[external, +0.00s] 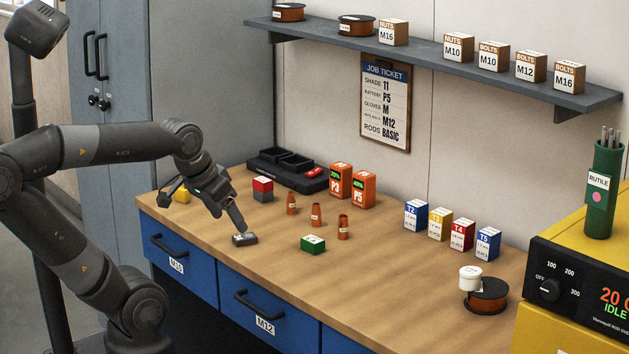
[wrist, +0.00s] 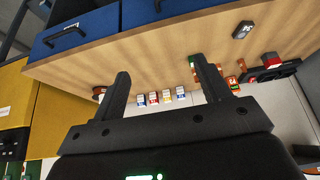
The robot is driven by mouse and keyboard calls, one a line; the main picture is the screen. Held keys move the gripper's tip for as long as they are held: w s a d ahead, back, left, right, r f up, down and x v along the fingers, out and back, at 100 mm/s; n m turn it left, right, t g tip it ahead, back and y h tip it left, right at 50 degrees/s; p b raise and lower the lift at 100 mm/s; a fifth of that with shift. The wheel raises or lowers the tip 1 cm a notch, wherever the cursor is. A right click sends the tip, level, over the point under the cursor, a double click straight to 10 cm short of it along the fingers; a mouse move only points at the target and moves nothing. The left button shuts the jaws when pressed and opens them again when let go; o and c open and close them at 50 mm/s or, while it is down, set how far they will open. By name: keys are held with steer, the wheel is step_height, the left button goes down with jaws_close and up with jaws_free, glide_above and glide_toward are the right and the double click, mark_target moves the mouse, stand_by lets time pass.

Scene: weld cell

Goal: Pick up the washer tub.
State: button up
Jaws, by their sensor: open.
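A small white tub (external: 470,277) with a label, which looks like the washer tub, sits on or against a dark-rimmed spool of copper-coloured wire (external: 487,299) at the right of the bench. My gripper (external: 241,226) is far to its left, over the front left of the bench, close to a small dark grey block (external: 245,240). In the wrist view my gripper (wrist: 160,80) shows two spread fingers with nothing between them. There the tub cannot be made out; the spool (wrist: 98,90) shows partly, beside the left finger.
Copper-coloured cones (external: 316,214), a green block (external: 313,244) and orange battery boxes (external: 362,189) stand mid-bench. Small labelled boxes (external: 438,223) line the wall side. A yellow welder (external: 560,230) stands at the right. The bench (external: 400,285) is clear between the green block and the spool.

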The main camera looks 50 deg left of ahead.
steer(key=w+d+m+t+h, duration=0.2)
steer(key=w+d+h, duration=0.1)
steer(key=w+d, duration=0.8)
steer(key=t+h, duration=0.1)
steer(key=t, duration=0.2)
glide_toward(463, 274)
steer(key=s+a+r, duration=0.3)
steer(key=a+r, duration=0.2)
steer(key=a, duration=0.1)
steer(key=w+d+f+t+y, duration=0.1)
steer(key=w+d+f+t, duration=0.2)
steer(key=d+f, duration=0.45)
steer(key=shift+n+y, duration=0.3)
steer(key=x, duration=1.1)
steer(key=c, duration=1.1)
